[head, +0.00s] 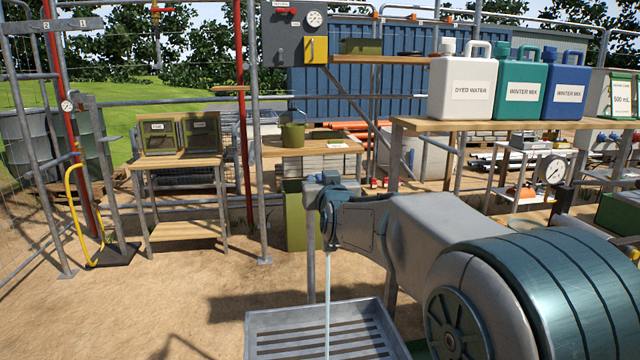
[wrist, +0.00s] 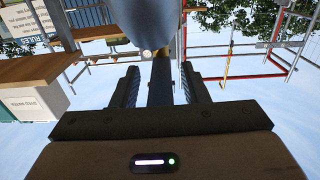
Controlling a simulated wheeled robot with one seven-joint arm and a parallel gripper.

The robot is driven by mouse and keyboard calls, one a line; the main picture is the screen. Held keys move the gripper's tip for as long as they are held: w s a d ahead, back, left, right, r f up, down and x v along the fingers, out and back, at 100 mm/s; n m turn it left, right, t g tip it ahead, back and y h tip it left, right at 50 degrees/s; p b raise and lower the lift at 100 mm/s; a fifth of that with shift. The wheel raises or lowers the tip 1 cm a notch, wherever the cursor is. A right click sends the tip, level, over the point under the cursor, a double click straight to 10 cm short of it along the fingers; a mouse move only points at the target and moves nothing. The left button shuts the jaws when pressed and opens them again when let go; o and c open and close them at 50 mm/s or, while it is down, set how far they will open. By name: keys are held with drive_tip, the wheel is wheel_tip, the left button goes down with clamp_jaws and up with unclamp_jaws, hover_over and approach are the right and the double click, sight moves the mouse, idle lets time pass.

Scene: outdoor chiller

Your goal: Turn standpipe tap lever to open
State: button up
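In the wrist view, which is upside down, my gripper (wrist: 160,92) has its two dark fingers apart. A dark upright bar and a brass-coloured part (wrist: 161,68) show between them, with gaps on both sides. A rounded blue-grey body (wrist: 150,18) fills the top centre; I cannot tell whether it is the tap lever. In the head view, my arm reaches in from the right and hides most of the tap and the gripper's fingers. A grey post (head: 310,262) stands below its end. A thin stream of water (head: 327,290) falls into a grey slatted tray (head: 262,319).
A wooden shelf (head: 408,124) at right holds a white jug (head: 462,82), a green jug (head: 517,86) and a blue jug (head: 566,88). A wooden table (head: 180,160) and metal poles stand at left. Sandy ground left of the tray is clear.

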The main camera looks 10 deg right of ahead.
drive_tip(key=shift+a, duration=0.1)
drive_tip(key=shift+s, duration=0.15)
drive_tip(key=s+b, duration=0.2)
drive_tip(key=s, duration=1.1)
drive_tip(key=shift+s+d, duration=0.2)
drive_tip(key=shift+s, duration=0.05)
drive_tip(key=shift+f, duration=0.1)
drive_tip(key=s+d+f+g+p, duration=0.1)
drive_tip(key=s+f+g+p, duration=0.3)
drive_tip(key=s+f+g, duration=0.3)
drive_tip(key=s+d+f+g+p, duration=0.2)
drive_tip(key=s+f+g+p, duration=0.3)
drive_tip(key=s, duration=1.1)
wheel_tip(320, 180, down, 4)
drive_tip(key=g, duration=0.3)
drive_tip(key=shift+s+d+r, duration=0.15)
drive_tip(key=shift+s+r, duration=0.05)
